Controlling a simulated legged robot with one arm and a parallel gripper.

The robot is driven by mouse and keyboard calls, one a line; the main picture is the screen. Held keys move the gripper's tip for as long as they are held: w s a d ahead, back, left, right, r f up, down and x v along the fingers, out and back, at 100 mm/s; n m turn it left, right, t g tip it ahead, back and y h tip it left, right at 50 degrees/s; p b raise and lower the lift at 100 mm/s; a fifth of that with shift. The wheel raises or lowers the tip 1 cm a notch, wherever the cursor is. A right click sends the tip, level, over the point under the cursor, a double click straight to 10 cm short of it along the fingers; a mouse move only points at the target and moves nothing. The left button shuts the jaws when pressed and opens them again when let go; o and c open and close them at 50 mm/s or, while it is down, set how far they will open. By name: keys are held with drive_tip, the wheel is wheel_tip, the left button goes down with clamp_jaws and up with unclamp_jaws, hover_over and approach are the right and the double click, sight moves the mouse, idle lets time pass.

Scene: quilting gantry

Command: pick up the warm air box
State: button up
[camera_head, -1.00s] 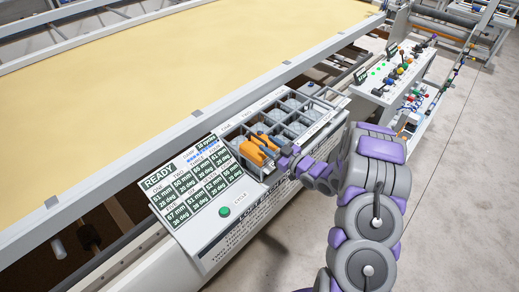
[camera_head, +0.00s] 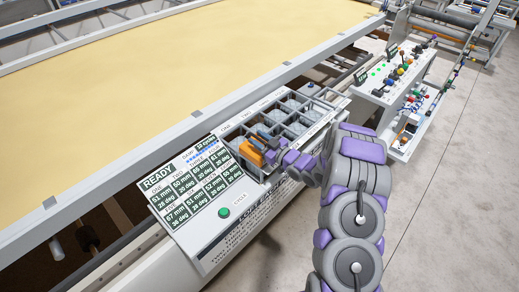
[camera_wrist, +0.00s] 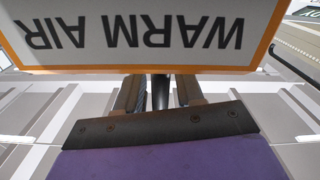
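The warm air box is an orange box (camera_head: 251,153) in the front left cell of the rack on the sloping console. In the wrist view its white label (camera_wrist: 140,35) with an orange border reads "WARM AIR" upside down and fills the top, very close. My gripper (camera_head: 268,139) is at the box's right side in the head view. In the wrist view my gripper (camera_wrist: 160,90) has its two fingers apart, with a dark upright bar (camera_wrist: 160,94) between them and gaps beside it. The label hides the fingertips, so I cannot see whether they touch the box.
The grey rack (camera_head: 275,112) has several cells holding grey things behind the box. A panel reading "READY" (camera_head: 160,175) and a green button (camera_head: 223,212) lie to the left. A yellow quilting bed (camera_head: 170,70) is behind. A second console (camera_head: 388,80) stands right; floor is open at right.

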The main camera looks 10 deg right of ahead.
clamp_jaws()
idle(1.2)
